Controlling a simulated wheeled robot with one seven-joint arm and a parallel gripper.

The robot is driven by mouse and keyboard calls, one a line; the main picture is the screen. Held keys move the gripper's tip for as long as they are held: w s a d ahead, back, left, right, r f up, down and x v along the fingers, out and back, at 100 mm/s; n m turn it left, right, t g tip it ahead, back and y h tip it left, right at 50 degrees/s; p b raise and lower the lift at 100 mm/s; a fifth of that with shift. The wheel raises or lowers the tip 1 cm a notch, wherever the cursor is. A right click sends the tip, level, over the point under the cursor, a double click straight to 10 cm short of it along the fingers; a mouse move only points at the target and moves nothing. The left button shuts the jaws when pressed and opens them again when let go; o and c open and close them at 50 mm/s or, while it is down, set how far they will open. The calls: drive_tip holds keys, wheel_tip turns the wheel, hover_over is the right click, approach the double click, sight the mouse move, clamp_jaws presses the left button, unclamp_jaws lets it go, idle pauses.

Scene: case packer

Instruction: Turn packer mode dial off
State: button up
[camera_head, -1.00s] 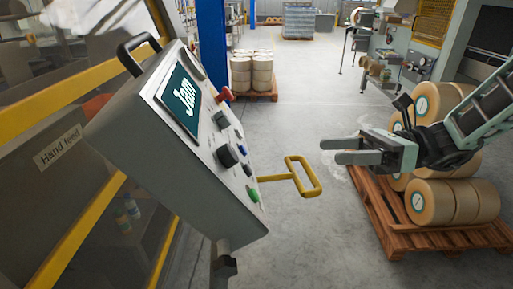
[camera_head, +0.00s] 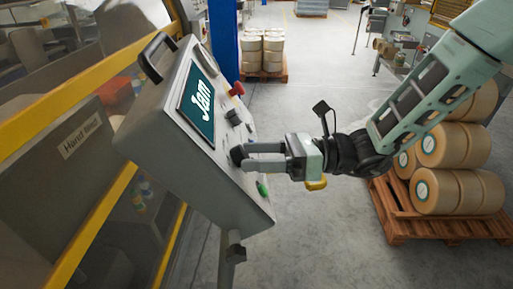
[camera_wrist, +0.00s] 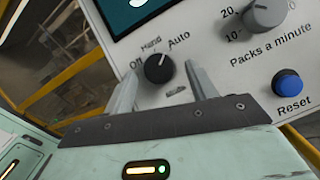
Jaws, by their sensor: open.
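The mode dial (camera_wrist: 159,68) is a round black knob marked Off, Hand and Auto on the grey control panel. Its white pointer line leans up and right, toward Auto. In the head view the dial (camera_head: 237,155) is dark and partly hidden by my fingertips. My gripper (camera_wrist: 160,70) is open, with one finger on each side of the dial. In the head view my gripper (camera_head: 246,157) is at the panel face. I cannot tell whether the fingers touch the dial.
Near the dial are a grey packs-a-minute knob (camera_wrist: 265,12), a blue Reset button (camera_wrist: 288,84), a red knob (camera_head: 237,89) and a green button (camera_head: 262,189). The screen (camera_head: 198,103) reads Jam. A pallet (camera_head: 420,228) of rolls stands right; open floor lies between.

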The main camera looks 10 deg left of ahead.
drive_tip(key=shift+a, duration=0.2)
drive_tip(key=shift+c, duration=0.4)
drive_tip(key=c, duration=0.9)
